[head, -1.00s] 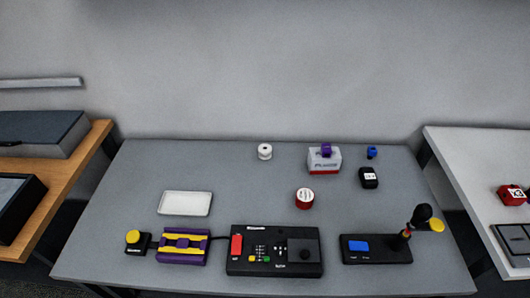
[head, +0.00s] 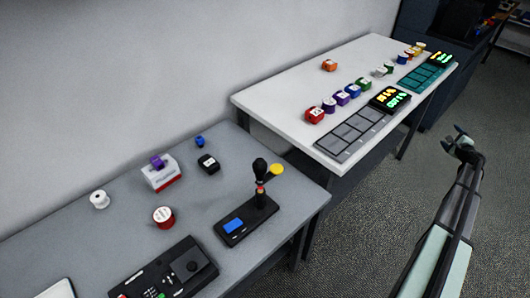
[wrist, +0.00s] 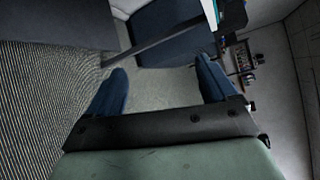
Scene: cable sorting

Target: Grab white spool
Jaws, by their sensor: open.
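The white spool (head: 99,199) stands upright on the grey table at the left of the head view, towards the wall. My gripper (head: 461,135) is at the far right of the head view, over the floor beyond the white table's right side, well away from the spool. Its two blue fingers also show in the wrist view (wrist: 161,88), spread apart with nothing between them. I cannot make out the spool in the wrist view.
On the grey table (head: 60,239) are a red spool (head: 163,217), a white-and-red box (head: 162,174), a black cube (head: 208,164), a joystick (head: 260,185) and a black control box (head: 170,275). The white table (head: 290,102) carries several coloured spools and grey pads. Open floor lies below my arm.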

